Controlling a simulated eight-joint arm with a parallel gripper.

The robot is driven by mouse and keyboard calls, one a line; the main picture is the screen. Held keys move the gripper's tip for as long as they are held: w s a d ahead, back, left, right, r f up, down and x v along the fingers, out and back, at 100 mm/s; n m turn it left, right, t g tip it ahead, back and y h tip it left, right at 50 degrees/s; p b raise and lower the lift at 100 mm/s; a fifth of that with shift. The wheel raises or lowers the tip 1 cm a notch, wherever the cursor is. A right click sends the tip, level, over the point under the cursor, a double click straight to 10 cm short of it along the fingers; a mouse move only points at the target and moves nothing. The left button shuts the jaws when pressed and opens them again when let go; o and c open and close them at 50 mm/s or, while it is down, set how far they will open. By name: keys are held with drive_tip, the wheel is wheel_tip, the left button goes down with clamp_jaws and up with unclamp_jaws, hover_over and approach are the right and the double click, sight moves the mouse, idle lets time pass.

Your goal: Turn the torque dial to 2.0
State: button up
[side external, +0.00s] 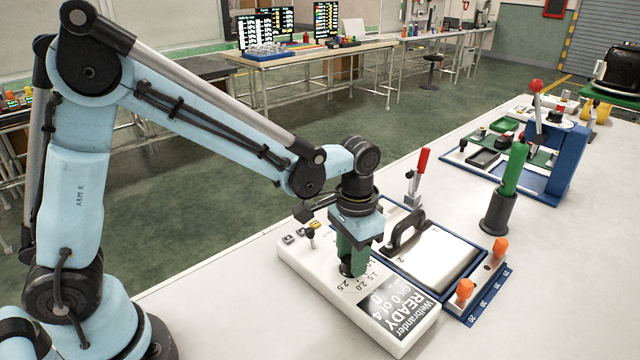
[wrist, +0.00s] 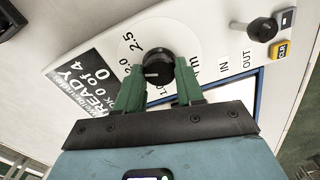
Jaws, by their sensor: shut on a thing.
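The torque dial is a black round knob (wrist: 154,68) on the white box (side external: 300,262). A ring of numbers surrounds it; 2.5 and 2.0 are readable at its left in the wrist view, and others are partly hidden by my fingers. A short pale mark shows on the knob, but I cannot tell exactly which number it points at. My gripper (side external: 355,262) points down over the box, its green fingers on both sides of the knob. In the wrist view my gripper (wrist: 158,80) is shut on the dial.
The box's display (wrist: 85,88) reads READY and 0 of 4. A small black-knobbed lever (wrist: 262,28) stands by the IN and OUT labels. A black-handled plate (side external: 430,258), a red-handled lever (side external: 422,165) and a green-handled tool in a dark cup (side external: 498,213) stand nearby.

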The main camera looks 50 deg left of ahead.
sight(347, 259)
drive_tip(key=o, duration=1)
drive_tip(key=shift+o, duration=0.2)
wheel_tip(347, 259, up, 12)
drive_tip(key=shift+r, duration=0.1)
drive_tip(key=s+a+f+n+t, duration=0.2)
drive_tip(key=s+a+f+t, duration=0.1)
drive_tip(key=s+a+t, duration=0.4)
drive_tip(key=s+a, duration=0.2)
drive_tip(key=a, duration=0.1)
drive_tip(key=shift+s+n, duration=0.2)
drive_tip(key=shift+n, duration=0.1)
